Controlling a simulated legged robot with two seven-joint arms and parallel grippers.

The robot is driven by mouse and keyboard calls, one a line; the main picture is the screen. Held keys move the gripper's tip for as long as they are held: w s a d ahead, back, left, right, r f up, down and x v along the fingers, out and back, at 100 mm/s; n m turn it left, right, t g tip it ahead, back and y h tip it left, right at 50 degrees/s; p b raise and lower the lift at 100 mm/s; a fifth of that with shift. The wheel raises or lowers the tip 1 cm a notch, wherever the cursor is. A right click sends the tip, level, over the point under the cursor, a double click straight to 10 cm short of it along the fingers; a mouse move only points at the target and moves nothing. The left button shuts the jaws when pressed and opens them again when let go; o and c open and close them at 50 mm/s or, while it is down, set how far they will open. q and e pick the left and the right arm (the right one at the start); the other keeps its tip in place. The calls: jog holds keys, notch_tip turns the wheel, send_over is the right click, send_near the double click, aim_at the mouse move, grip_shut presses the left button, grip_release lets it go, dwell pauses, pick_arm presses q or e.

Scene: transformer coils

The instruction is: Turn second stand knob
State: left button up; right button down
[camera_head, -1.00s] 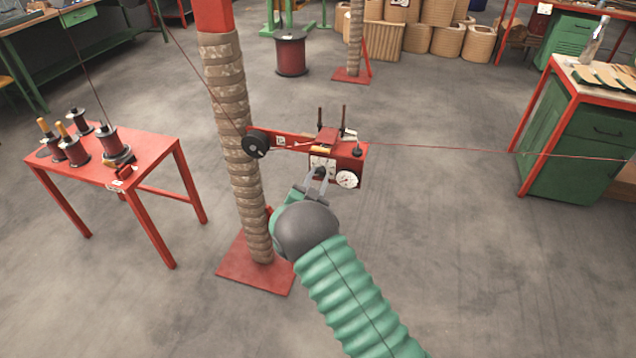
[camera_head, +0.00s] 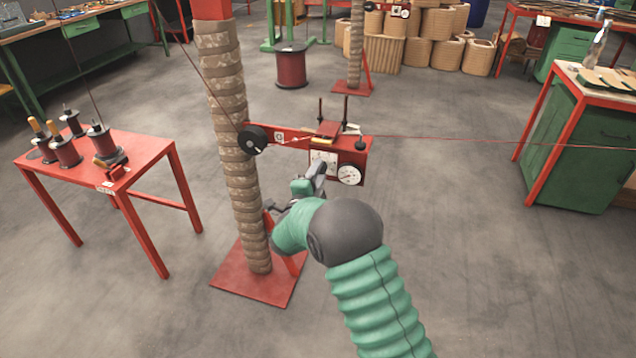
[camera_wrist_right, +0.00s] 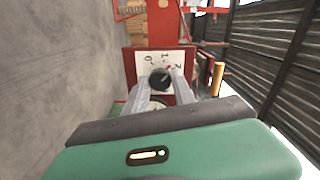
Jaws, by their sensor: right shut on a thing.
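The stand is a red box (camera_head: 356,153) on a red arm fixed to the wrapped post. A white number plate and a round white gauge (camera_head: 349,174) are on its front. My right gripper (camera_head: 321,170) reaches the plate from below, and its fingers hide the knob in the head view. In the right wrist view the black round knob (camera_wrist_right: 159,79) sits between the two fingertips (camera_wrist_right: 160,84), on a white plate with the numbers 0, 1 and 2. The gripper is shut on the knob. My left gripper is not in view.
The wrapped post (camera_head: 237,170) on its red base plate stands close left of my right arm. A red wire (camera_head: 470,138) runs right from the box. A red table (camera_head: 150,150) with spools is at left, a green cabinet (camera_head: 575,150) at right.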

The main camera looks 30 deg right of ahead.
jog(key=shift+a+f+m+b, duration=0.1)
jog(key=shift+f+m+b, duration=0.05)
jog(key=shift+m+b, duration=6.85)
jog(key=shift+f+m+b, duration=0.15)
jog(key=shift+m+b, duration=5.05)
jog(key=shift+b, duration=3.6)
jog(key=shift+r, duration=0.1)
jog(key=c, duration=1.1)
grip_release()
jog(key=shift+o, duration=0.2)
